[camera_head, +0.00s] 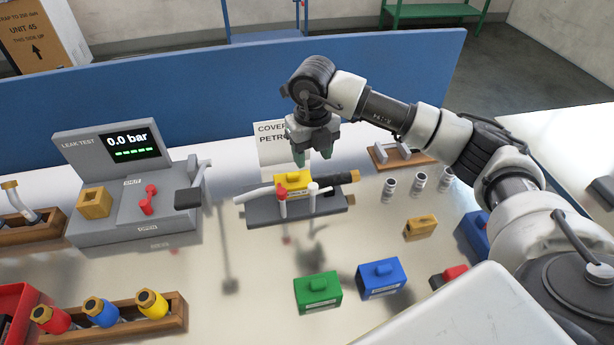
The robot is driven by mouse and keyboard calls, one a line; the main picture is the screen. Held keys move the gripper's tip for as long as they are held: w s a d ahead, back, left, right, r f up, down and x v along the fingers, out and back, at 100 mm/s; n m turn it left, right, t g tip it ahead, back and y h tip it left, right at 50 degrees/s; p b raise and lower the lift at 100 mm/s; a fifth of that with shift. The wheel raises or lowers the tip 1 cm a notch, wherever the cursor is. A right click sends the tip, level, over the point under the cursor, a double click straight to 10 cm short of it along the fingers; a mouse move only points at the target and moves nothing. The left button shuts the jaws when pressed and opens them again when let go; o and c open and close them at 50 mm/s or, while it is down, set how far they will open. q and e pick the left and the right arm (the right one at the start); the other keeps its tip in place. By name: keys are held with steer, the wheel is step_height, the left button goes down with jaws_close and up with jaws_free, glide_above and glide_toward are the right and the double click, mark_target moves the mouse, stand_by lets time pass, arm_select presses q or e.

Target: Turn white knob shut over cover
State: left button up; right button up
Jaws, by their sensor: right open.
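The white knob (313,188) stands upright on a thin pale stem at the right end of the yellow cover (293,180). A red knob (281,192) stands on a similar stem at the front left of the cover. The cover sits on a valve assembly lying on a dark grey fixture (262,214). A pale spout points left and a black end (342,178) points right. My right gripper (312,156) hangs above and behind the cover, open and empty, its green-tipped fingers pointing down, apart from the knob. My left gripper is not in view.
A leak tester (95,225) showing 0.0 bar stands left of the fixture. Green (318,292) and blue (380,278) covers lie in front. A sign (268,150) stands behind the fixture. A rack of coloured parts (172,318) is at front left. Bare table separates them.

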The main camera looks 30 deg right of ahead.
steer(key=p, duration=0.1)
glide_above(313, 185)
steer(key=f, duration=0.4)
steer(key=shift+s+f, duration=0.1)
steer(key=shift+s, duration=0.15)
steer(key=f, duration=0.1)
steer(key=f+p, duration=0.1)
steer(key=f, duration=0.2)
steer(key=shift+w+f, duration=0.1)
steer(key=shift+w, duration=0.15)
steer(key=shift+f, duration=0.65)
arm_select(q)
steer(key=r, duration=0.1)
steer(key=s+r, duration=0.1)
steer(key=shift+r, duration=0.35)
arm_select(e)
steer(key=c, duration=0.9)
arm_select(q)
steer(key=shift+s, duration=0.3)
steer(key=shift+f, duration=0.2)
